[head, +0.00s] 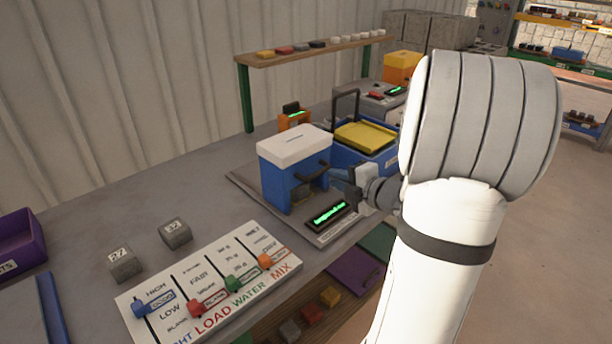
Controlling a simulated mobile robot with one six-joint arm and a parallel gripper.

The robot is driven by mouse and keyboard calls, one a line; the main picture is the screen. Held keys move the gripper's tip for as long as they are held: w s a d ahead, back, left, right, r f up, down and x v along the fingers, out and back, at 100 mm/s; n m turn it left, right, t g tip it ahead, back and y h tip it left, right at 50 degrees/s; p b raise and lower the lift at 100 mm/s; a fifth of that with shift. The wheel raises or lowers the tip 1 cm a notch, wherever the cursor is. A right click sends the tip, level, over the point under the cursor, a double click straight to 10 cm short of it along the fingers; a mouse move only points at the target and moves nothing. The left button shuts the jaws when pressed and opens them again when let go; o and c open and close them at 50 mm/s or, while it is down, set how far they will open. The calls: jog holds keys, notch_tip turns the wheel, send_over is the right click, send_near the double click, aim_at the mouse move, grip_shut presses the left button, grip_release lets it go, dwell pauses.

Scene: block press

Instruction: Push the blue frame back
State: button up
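A blue frame (277,188) with a white top stands on a grey base plate on the bench in the head view. A dark handle curves out of its right side. My gripper (345,184) is just to the right of the frame, close to that handle. Whether it touches the frame cannot be told from this angle. Its fingers are small and partly overlap the blue parts behind, so their opening is unclear. Behind the frame is a blue box (350,157) with a yellow tray (365,136) on top and a dark upright lever.
A lit green display (330,213) is in front of the frame. A slider panel (205,287) and two grey blocks (124,265) (175,233) lie at the front left. A purple bin (20,242) is at the left edge. A wooden shelf (290,60) stands behind.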

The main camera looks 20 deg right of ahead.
aim_at(316, 173)
jog(key=shift+n+y, duration=0.4)
jog(key=shift+y, duration=0.1)
jog(key=x, duration=0.7)
jog(key=shift+w+a+f, duration=0.1)
jog(key=shift+a+f, duration=0.15)
grip_shut()
